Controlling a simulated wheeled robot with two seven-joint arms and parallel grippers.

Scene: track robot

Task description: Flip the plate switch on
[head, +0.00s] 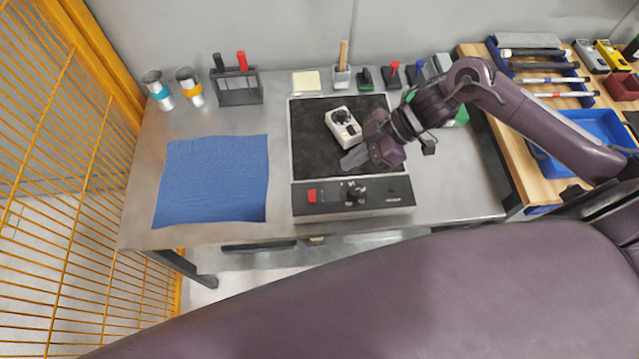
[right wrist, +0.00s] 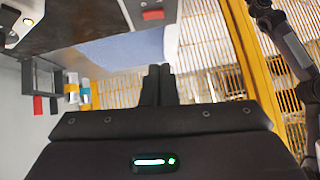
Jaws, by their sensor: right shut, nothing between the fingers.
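The hot plate (head: 303,165) has a dark square top and a front panel with a black knob (head: 355,192). Its red plate switch (head: 312,196) sits at the panel's left end. The switch also shows at the top of the right wrist view (right wrist: 153,14). I cannot tell which way it is tipped. My right gripper (head: 349,161) is shut and empty over the front part of the plate, up and to the right of the switch, apart from it. Its closed fingers show in the right wrist view (right wrist: 160,72). My left gripper is not in view.
A white device with a dial (head: 343,127) rests on the plate, close behind the right gripper. A blue cloth (head: 212,180) lies left of the plate. A rack (head: 238,88) and two cans stand at the back left. A yellow mesh fence (head: 75,150) borders the left.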

